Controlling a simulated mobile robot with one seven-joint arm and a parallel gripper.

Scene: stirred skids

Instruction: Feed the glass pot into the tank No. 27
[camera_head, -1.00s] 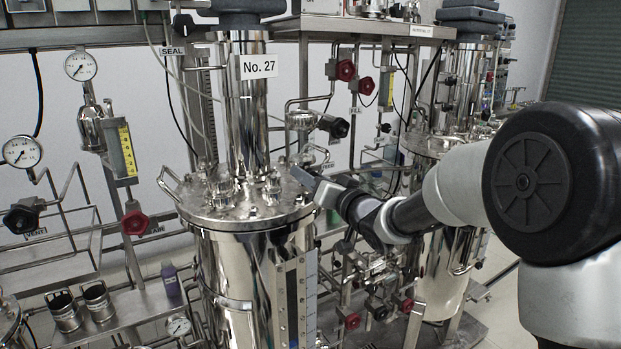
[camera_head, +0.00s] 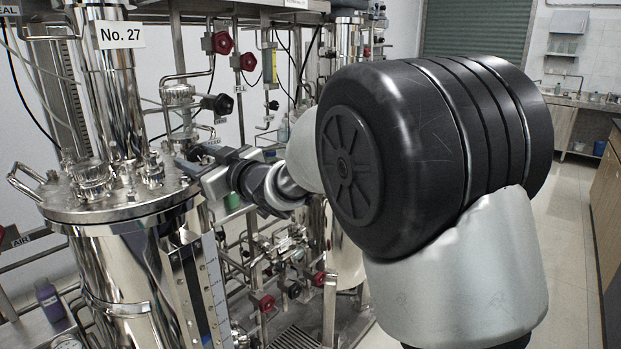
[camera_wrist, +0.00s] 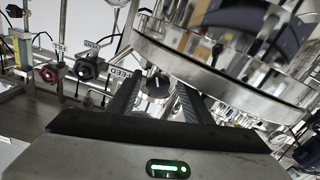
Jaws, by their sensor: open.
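Tank No. 27 (camera_head: 130,250) is a polished steel vessel with a flanged lid at the left of the head view; its white number sign (camera_head: 120,35) is on the column above. My gripper (camera_head: 190,168) is beside the right side of the lid. In the wrist view my gripper (camera_wrist: 158,92) has its two dark fingers apart, with a dark round knob (camera_wrist: 158,80) showing between them beyond. A FEED label (camera_wrist: 121,73) is left of that knob. Whether the fingers touch the knob, I cannot tell. I cannot clearly pick out the glass pot.
The tank's rim (camera_wrist: 215,75) is close on the right in the wrist view. A red knob (camera_wrist: 48,74) and another black knob (camera_wrist: 88,69) are at left. Pipes and red valves (camera_head: 222,42) crowd behind my gripper. Open floor (camera_head: 575,230) lies at right.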

